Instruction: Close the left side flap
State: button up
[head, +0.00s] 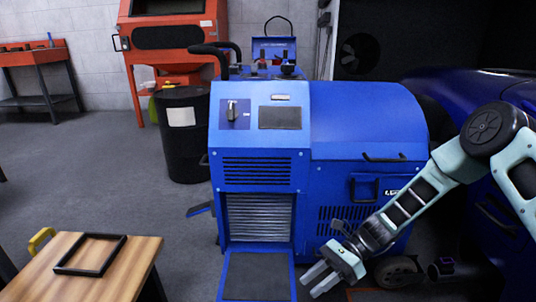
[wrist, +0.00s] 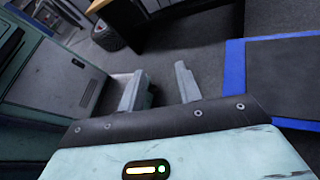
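The blue dynamometer cabinet (head: 365,120) stands in the middle of the head view. Low on its left part is an opening with pale ribbed slats (head: 259,216). A blue-edged flap with a dark inner panel (head: 256,277) is folded down in front of that opening, its lower end cut off by the picture. The flap also shows at the right of the wrist view (wrist: 290,75). My gripper (head: 314,279) is just right of the flap in the head view. Its fingers are apart with nothing between them, as the wrist view also shows (wrist: 158,72).
A wooden table (head: 125,272) with a black frame (head: 91,254) stands at lower left. A black drum (head: 183,140) stands behind, left of the cabinet. A caster wheel (head: 397,272) is near my arm. A dark blue car (head: 455,100) is at right.

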jog(key=s+d+r+n+t+h, duration=0.3)
jog(key=s+r+n+t+h, duration=0.65)
jog(key=s+r+n, duration=1.35)
notch_tip(320, 180, up, 36)
jog(key=w+g+h+p, duration=0.2)
jog(key=g+p, duration=0.1)
jog(key=p, duration=3.5)
jog(key=shift+r+n, duration=0.15)
jog(key=shift+n, duration=0.15)
jog(key=shift+r+p, duration=0.2)
jog(key=shift+p, duration=0.2)
jog(key=shift+c, duration=0.5)
jog(key=c, duration=0.5)
jog(key=shift+a+f, duration=0.1)
grip_shut()
